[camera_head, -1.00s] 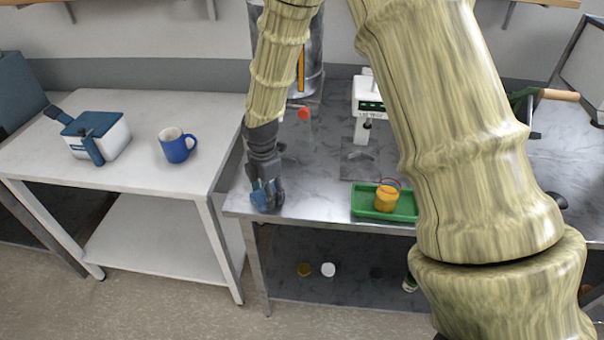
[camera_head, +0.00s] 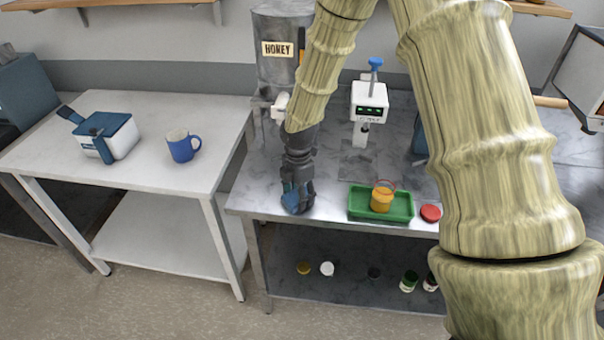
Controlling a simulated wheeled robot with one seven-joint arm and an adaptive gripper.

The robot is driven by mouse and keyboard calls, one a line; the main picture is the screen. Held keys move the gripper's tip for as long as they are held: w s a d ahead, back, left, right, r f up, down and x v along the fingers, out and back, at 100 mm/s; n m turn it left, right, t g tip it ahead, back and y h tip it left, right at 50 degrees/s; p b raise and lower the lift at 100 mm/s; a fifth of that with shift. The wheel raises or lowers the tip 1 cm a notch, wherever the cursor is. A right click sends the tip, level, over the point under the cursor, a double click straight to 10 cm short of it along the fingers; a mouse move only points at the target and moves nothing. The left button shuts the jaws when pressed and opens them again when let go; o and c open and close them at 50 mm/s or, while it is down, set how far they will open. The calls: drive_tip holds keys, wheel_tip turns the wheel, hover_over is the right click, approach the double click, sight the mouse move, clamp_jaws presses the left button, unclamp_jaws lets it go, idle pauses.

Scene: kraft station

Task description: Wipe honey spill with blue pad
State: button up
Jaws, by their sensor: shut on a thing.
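My gripper (camera_head: 297,203) points down at the front left part of the metal table (camera_head: 240,203). It is shut on the blue pad (camera_head: 290,196), which shows only in part between the fingers, low at the tabletop. Whether the pad touches the surface is hard to tell. No honey spill can be made out; the gripper and arm hide part of the tabletop. A grey tank labelled HONEY (camera_head: 277,75) stands at the back, partly behind my arm.
A green tray (camera_head: 405,216) with an orange jar (camera_head: 382,198) is right of my gripper. A red lid (camera_head: 430,212) lies beside it. A white device (camera_head: 369,103) stands behind. A blue mug (camera_head: 182,146) and a white-and-blue box (camera_head: 115,138) are on the left table (camera_head: 80,180).

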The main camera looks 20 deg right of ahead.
wheel_tip(320, 180, up, 3)
drive_tip(key=shift+r+p, duration=0.1)
drive_tip(key=shift+p, duration=0.65)
drive_tip(key=shift+r+p, duration=2.15)
drive_tip(key=shift+r, duration=0.45)
drive_tip(key=shift+a+f, duration=0.1)
